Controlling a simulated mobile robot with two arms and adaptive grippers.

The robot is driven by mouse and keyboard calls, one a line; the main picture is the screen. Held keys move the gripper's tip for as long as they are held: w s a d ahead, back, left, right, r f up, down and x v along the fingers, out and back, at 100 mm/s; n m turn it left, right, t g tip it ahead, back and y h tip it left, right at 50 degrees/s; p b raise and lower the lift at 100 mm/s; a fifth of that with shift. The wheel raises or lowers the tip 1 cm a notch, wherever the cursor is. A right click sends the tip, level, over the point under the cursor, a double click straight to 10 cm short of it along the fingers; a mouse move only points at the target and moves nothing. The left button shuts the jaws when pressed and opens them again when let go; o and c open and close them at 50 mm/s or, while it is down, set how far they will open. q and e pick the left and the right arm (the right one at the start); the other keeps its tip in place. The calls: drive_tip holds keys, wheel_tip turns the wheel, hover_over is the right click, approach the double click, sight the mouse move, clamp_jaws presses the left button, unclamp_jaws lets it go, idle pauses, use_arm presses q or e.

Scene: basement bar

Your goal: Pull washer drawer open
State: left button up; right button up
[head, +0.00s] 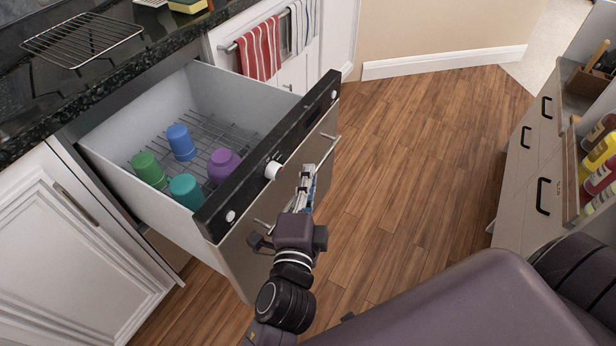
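The washer drawer (105,155) stands pulled out from under the dark counter. Its white tub holds a wire rack (215,133) with a blue cup (181,142), a green cup (148,170), a teal cup (186,191) and a purple cup (223,166). The black control strip and knob (273,170) top the steel front, with a bar handle (331,146) on its outer face. My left gripper (311,188) is at the front face near the handle. Its fingertips are partly hard to make out, so its grip is unclear. My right gripper is not in view.
A white cabinet door (65,235) is left of the drawer. Striped towels (260,50) hang behind it. A grey drawer cabinet (535,150) with bottles (600,150) stands at right. The wooden floor (420,150) between is clear.

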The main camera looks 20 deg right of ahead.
use_arm(q)
drive_tip(key=o, duration=0.3)
drive_tip(key=v, duration=1.2)
idle(0.3)
